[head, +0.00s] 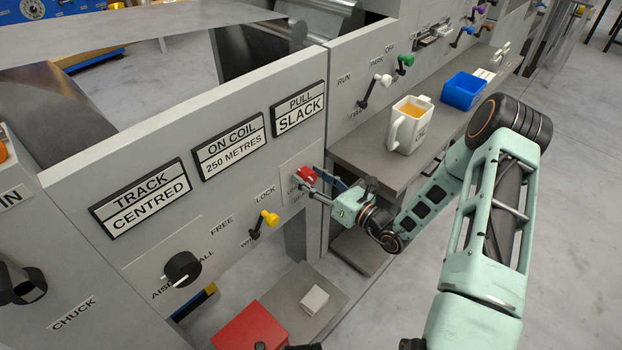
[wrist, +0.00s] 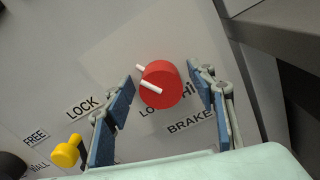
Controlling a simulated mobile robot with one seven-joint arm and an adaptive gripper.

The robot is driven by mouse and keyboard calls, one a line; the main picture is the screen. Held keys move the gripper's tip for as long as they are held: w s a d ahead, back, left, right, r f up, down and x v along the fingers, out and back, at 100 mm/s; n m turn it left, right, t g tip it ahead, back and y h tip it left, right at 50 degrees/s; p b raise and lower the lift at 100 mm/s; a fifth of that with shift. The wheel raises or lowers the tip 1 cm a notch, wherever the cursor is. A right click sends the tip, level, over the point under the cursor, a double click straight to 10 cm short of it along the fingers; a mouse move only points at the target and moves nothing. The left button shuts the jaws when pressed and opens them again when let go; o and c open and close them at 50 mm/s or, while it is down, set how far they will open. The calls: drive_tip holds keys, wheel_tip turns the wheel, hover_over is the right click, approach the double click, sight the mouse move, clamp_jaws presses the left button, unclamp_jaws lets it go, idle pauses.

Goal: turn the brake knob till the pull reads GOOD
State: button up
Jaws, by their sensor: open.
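The red brake knob (head: 307,176) is on the grey panel, below the PULL sign (head: 299,108), which reads SLACK. In the wrist view the red knob (wrist: 161,84) shows a white pointer bar aimed to the upper left. BRAKE is printed below it, and its LO and HI marks are partly hidden by the knob. My gripper (head: 320,185) is at the knob. In the wrist view its blue-padded fingers (wrist: 165,105) are open, one on each side of the knob, with gaps visible between pads and knob.
A yellow lever (head: 268,219) marked LOCK and FREE is left of the knob, and a black knob (head: 183,268) is further left. A shelf at right holds a mug (head: 408,128) with orange-brown drink and a blue bin (head: 463,91). A red box (head: 250,328) sits below.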

drive_tip(key=shift+c, duration=0.4)
drive_tip(key=c, duration=1.1)
drive_tip(key=shift+m+p, duration=0.3)
drive_tip(key=shift+p, duration=0.05)
drive_tip(key=m+p, duration=0.2)
drive_tip(key=m, duration=0.1)
drive_tip(key=shift+d+r, duration=0.1)
drive_tip(key=shift+m+p, duration=0.85)
drive_tip(key=shift+m, duration=0.35)
drive_tip(key=shift+f, duration=0.25)
drive_tip(key=o, duration=1.2)
